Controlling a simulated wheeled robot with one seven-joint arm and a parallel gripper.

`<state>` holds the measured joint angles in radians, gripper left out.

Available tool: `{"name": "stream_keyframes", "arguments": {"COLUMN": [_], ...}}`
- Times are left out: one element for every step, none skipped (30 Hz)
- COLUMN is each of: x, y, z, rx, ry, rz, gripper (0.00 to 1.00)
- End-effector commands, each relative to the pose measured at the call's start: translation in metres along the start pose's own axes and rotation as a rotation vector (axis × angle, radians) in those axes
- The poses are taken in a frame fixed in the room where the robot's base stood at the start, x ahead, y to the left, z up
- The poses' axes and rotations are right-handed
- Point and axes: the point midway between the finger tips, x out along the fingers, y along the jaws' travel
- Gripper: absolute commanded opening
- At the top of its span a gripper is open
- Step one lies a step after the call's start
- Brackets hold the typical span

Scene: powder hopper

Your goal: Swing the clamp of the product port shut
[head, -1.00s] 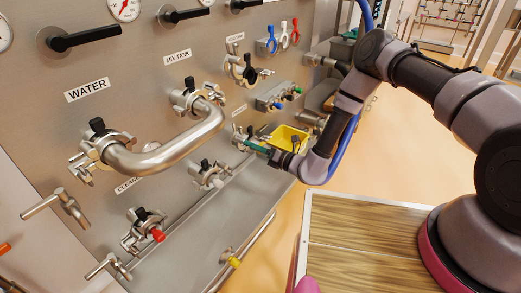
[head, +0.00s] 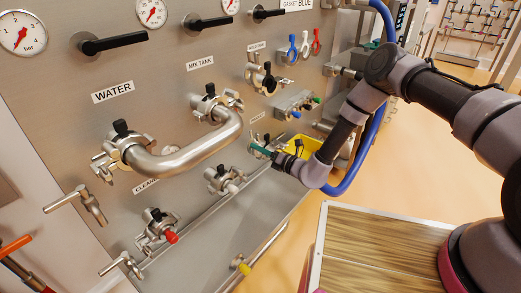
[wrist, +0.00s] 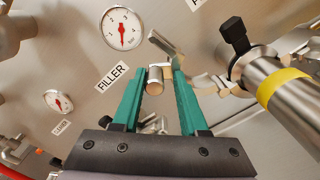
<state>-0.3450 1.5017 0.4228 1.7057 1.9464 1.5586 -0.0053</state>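My gripper (head: 262,151) is at the steel panel, just below a small label (head: 257,117) too small to read, where I take the product port to be. The port is mostly hidden by my gripper in the head view. In the wrist view, my gripper's two green fingers (wrist: 160,72) are apart. A short steel cylinder (wrist: 155,82) and a flat metal piece (wrist: 165,43), apparently clamp parts, show between and just beyond the tips. I cannot tell whether the fingers touch them.
A port with a black knob (wrist: 234,37) and a yellow-banded pipe (wrist: 285,90) are close on the right in the wrist view. A bent steel pipe (head: 185,158) sticks out on the left.

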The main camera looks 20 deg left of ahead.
Motion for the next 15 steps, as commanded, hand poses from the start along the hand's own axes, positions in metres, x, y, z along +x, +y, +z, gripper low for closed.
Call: {"name": "stream_keyframes", "arguments": {"x": [0.009,0.009,0.009,0.009,0.009,0.009,0.009,0.009,0.009,0.009,0.009,0.009,0.009,0.009,0.009], "y": [0.011,0.011,0.011,0.011,0.011,0.01,0.009,0.009,0.007,0.006,0.005,0.003,0.002,0.001,-0.001], "z": [0.002,0.002,0.002,0.003,0.004,0.006,0.008,0.011,0.015,0.018,0.021,0.025,0.029,0.032,0.036], "rx": [-0.002,-0.002,-0.003,-0.003,-0.004,-0.004,-0.004,-0.005,-0.006,-0.007,-0.007,-0.007,-0.006,-0.007,-0.007], "ry": [-0.004,-0.004,-0.005,-0.005,-0.005,-0.006,-0.006,-0.007,-0.008,-0.008,-0.009,-0.01,-0.01,-0.011,-0.011], "rz": [0.022,0.022,0.023,0.023,0.023,0.023,0.023,0.023,0.023,0.023,0.023,0.023,0.023,0.022,0.022], "gripper": [0.0,0.0,0.0,0.0,0.0,0.0,0.0,0.0,0.0,0.0,0.0,0.0,0.0,0.0,0.0]}}
